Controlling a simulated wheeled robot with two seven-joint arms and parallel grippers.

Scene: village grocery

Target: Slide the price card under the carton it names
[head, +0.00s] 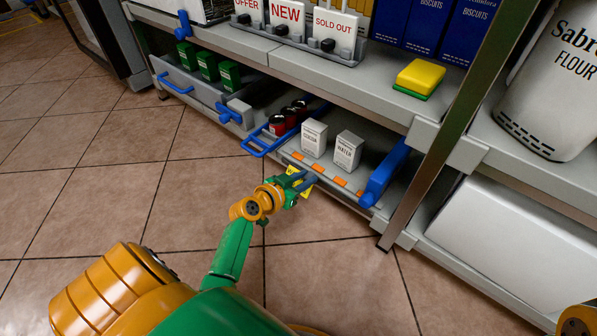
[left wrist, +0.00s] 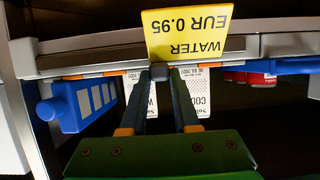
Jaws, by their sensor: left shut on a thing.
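My left gripper (head: 297,179) is shut on a yellow price card (head: 305,188) just in front of the low shelf's front edge. In the left wrist view, the card (left wrist: 187,35) appears upside down and reads WATER, EUR 0.95, between the fingertips (left wrist: 160,72). The white WATER carton (head: 348,150) stands upright on the low shelf, right of the similar COCOA carton (head: 314,138). In the left wrist view, the COCOA carton (left wrist: 210,95) is partly hidden behind a finger. The card is apart from both cartons. My right gripper is out of view.
Orange marks (head: 340,181) line the low shelf's front edge (head: 321,179). A blue holder (head: 385,172) is close right of the WATER carton; red-and-black jars (head: 285,119) and a blue handle (head: 262,146) are left. The upper shelf (head: 330,78) hangs above. The floor in front is clear.

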